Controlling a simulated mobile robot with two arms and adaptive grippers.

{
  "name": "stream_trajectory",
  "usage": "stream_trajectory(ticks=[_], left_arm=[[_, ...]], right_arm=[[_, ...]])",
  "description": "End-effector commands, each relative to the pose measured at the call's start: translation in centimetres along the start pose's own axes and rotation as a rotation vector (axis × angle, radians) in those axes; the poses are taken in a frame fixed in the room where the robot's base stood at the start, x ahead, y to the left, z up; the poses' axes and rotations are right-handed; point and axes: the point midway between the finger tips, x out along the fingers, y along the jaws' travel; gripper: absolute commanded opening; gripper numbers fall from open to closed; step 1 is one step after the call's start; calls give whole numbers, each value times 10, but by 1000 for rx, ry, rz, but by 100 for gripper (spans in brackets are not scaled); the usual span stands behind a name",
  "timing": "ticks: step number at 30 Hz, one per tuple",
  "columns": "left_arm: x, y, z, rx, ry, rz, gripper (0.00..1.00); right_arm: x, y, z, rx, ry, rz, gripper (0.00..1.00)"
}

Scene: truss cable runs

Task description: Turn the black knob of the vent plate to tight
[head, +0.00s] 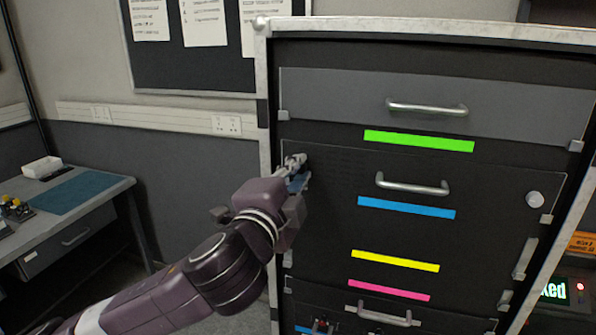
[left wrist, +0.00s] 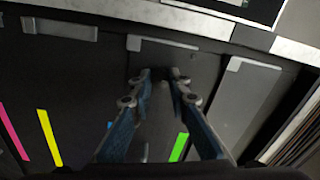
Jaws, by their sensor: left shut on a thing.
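The vent plate (head: 330,175) is a dark panel in the upper part of the rack, with a metal handle and a blue strip. My left gripper (head: 297,168) is at the plate's left edge, its fingers against the front. In the left wrist view the two blue-padded fingers of the left gripper (left wrist: 161,80) come together on a small dark thing at the panel, which I take for the black knob. The knob is mostly hidden between the fingertips, so its turn angle cannot be read. My right gripper is not in view.
A grey drawer front (head: 340,100) with a handle (head: 427,107) is above the plate. A pale round knob (head: 535,199) sits at the plate's right. Green (head: 419,141), yellow (head: 395,261) and pink (head: 389,290) strips mark the rack. A desk (head: 75,215) stands at left.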

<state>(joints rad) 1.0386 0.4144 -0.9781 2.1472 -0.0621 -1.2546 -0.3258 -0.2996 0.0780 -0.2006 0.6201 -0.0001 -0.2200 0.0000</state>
Motion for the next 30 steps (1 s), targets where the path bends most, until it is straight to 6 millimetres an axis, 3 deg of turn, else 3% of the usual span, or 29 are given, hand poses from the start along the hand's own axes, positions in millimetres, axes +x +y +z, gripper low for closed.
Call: stream_trajectory(ticks=[5, 15, 30], left_arm=[[0, 1, 0, 0, 1, 3, 34], [-4, 1, 0, -1, 1, 1, 34], [-69, 1, 0, -1, 1, 3, 34]], right_arm=[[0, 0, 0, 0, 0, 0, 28], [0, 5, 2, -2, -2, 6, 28], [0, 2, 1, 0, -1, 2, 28]])
